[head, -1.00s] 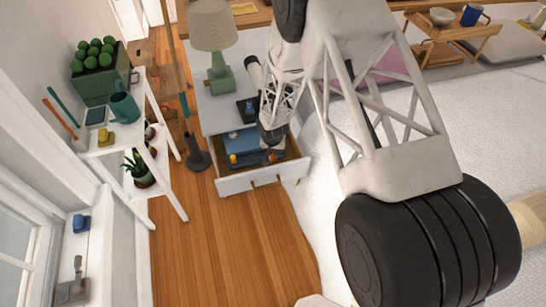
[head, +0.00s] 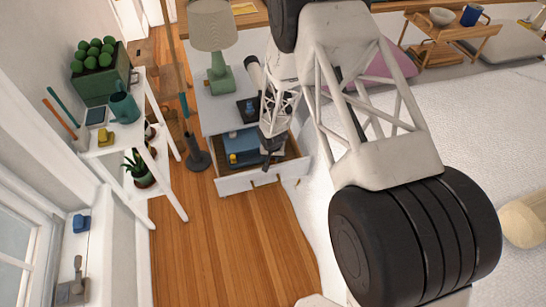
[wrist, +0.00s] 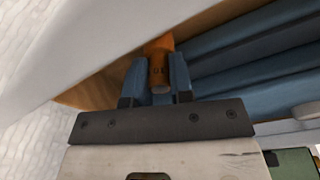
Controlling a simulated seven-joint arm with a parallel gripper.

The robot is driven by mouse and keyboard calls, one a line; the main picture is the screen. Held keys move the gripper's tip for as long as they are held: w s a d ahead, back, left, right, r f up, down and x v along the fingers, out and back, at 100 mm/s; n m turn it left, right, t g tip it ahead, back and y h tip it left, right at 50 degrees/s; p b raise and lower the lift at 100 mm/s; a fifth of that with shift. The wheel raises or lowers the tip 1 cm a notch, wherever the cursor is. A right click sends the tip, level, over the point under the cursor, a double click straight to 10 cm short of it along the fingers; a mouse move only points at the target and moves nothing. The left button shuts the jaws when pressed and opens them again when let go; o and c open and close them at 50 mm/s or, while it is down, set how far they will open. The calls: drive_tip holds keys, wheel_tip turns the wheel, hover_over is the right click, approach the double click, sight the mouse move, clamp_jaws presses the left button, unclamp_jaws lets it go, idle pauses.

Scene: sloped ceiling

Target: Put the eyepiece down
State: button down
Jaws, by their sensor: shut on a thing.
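My gripper (head: 270,162) is low over the open drawer of the white cabinet in the head view. In the wrist view its two blue fingers (wrist: 158,72) are shut on an orange-brown cylinder with dark markings and a greyish end, which I take to be the eyepiece (wrist: 161,48). Its far end is hidden or out of frame. The open drawer (head: 235,184) has a white front and a wooden inside. I cannot tell whether the eyepiece touches the drawer floor.
Blue items (head: 239,143) fill the drawer's left part, with a small yellow thing (head: 233,158) in front. The cabinet top (head: 214,108) bears a green lamp (head: 219,77) and a dark tray. A white shelf (head: 163,155) stands left. The wooden floor in front is clear.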

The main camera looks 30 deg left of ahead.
drive_tip(key=shift+s+d+f, duration=0.1)
drive_tip(key=shift+f, duration=0.15)
drive_tip(key=shift+s+d+f, duration=0.15)
drive_tip(key=shift+f, duration=0.25)
drive_tip(key=shift+s+d+f, duration=0.15)
drive_tip(key=shift+f, duration=0.25)
drive_tip(key=c, duration=1)
unclamp_jaws()
drive_tip(key=shift+s, duration=0.1)
drive_tip(key=shift+c, duration=0.3)
drive_tip(key=shift+r, duration=0.45)
drive_tip(key=shift+o, duration=0.3)
wheel_tip(320, 180, up, 11)
drive_tip(key=shift+s, duration=0.25)
drive_tip(key=shift+s+r, duration=0.15)
drive_tip(key=shift+r, duration=0.85)
